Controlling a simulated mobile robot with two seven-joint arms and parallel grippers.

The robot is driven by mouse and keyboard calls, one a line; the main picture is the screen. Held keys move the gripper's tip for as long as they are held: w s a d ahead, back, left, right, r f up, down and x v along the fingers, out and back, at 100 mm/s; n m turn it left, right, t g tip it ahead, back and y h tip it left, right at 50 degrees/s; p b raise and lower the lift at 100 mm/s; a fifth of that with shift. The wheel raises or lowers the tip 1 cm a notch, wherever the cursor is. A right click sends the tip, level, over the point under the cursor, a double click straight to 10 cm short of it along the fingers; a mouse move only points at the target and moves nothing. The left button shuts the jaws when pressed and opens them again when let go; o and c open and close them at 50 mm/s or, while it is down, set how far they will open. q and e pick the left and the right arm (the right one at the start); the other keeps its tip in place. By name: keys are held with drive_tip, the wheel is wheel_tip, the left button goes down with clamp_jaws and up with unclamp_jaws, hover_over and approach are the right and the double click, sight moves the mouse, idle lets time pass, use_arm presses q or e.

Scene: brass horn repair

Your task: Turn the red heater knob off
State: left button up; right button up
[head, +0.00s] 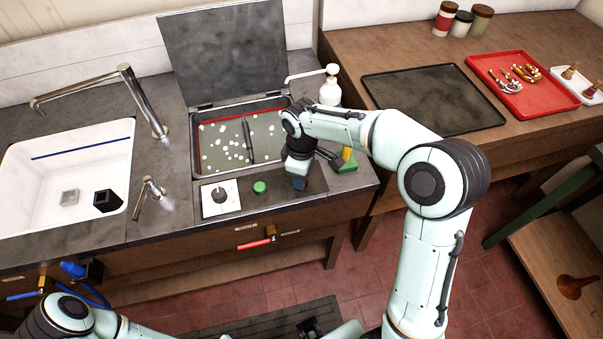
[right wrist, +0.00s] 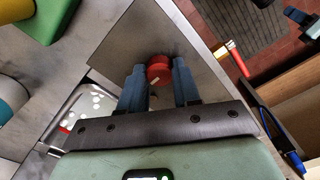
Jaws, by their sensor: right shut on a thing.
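The red heater knob (right wrist: 159,69) shows in the right wrist view between the two blue fingers of my right gripper (right wrist: 160,85), which is shut on it. A small pale mark shows on the knob's near side. The knob sits on a grey metal panel (right wrist: 185,45). In the head view my right gripper (head: 298,180) is at the right end of the control panel, and it hides the knob. Part of my left arm shows at the bottom left of the head view; I cannot make out its fingers' state.
A white dial plate (head: 220,198) and a green button (head: 260,187) lie left of my gripper. Behind is an open-lidded bath (head: 215,112) with white floating balls. A green and yellow object (head: 345,160) and a white pump bottle (head: 330,92) stand close by. A red-handled valve (head: 255,244) is below.

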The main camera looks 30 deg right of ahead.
drive_tip(key=o, duration=1.1)
drive_tip(key=shift+c, duration=0.2)
use_arm(q)
drive_tip(key=shift+w+r+p, duration=0.4)
drive_tip(key=shift+r+p, duration=0.1)
drive_tip(key=shift+r, duration=0.1)
drive_tip(key=shift+w+r+p, duration=0.35)
drive_tip(key=shift+r+p, duration=0.1)
drive_tip(key=shift+r, duration=0.15)
use_arm(e)
wheel_tip(320, 180, up, 14)
drive_tip(key=shift+f, duration=0.25)
